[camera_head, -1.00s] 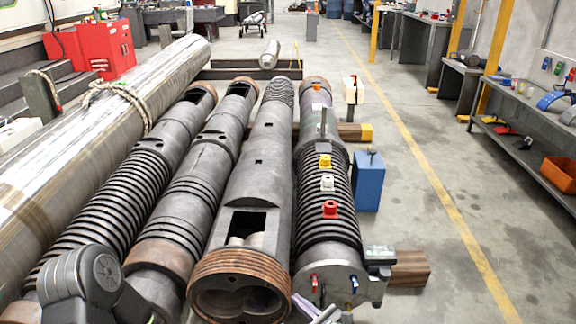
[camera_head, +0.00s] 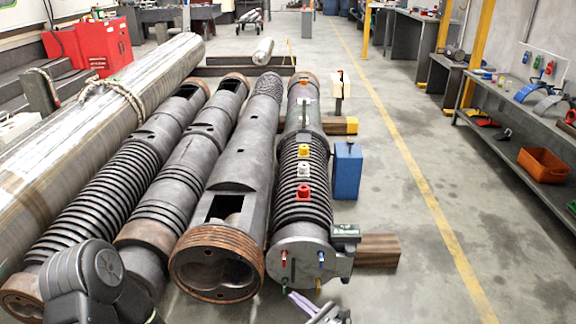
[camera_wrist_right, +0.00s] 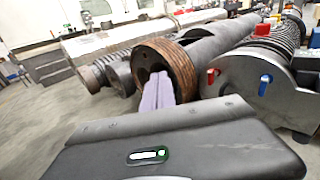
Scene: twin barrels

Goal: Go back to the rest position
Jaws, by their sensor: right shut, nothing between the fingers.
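My right gripper (camera_head: 298,300) shows at the bottom edge of the head view, its pale purple fingers pointing up and left. The fingers are together and empty, just below the round end plate (camera_head: 308,262) of the rightmost barrel. In the right wrist view the shut fingers (camera_wrist_right: 157,92) stand in front of the copper-ringed barrel mouth (camera_wrist_right: 165,68); I cannot tell the gap. My left arm shows as a dark joint at the lower left of the head view; its gripper is out of view.
Several dark barrels lie side by side, with a copper-ringed open barrel (camera_head: 217,258) beside the rightmost one. A blue box (camera_head: 347,170) stands to the right. Floor is clear toward the bench (camera_head: 500,150).

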